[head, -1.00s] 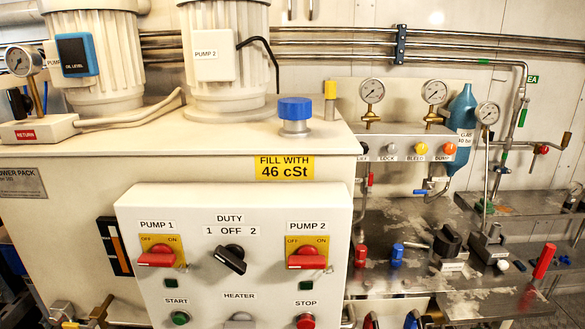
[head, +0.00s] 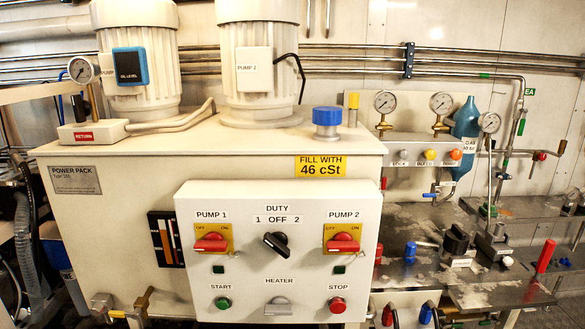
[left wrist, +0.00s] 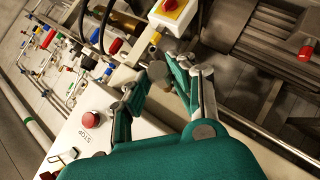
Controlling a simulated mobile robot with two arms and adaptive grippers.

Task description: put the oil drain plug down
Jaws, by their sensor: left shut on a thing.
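My left gripper (left wrist: 158,78) shows in the left wrist view, with green links and grey fingers. Its fingertips close on a small grey rounded piece (left wrist: 157,70), which I take to be the oil drain plug. The fingers partly cover it, so its full shape is hidden. Neither gripper shows in the head view, and my right gripper is in no view.
The cream power pack (head: 110,215) with its switch panel (head: 240,285) fills the middle of the head view. A metal bench (head: 410,275) with valves and knobs stands at right. In the wrist view, a red STOP button (left wrist: 90,120) and a red-yellow switch (left wrist: 170,10) lie near the gripper.

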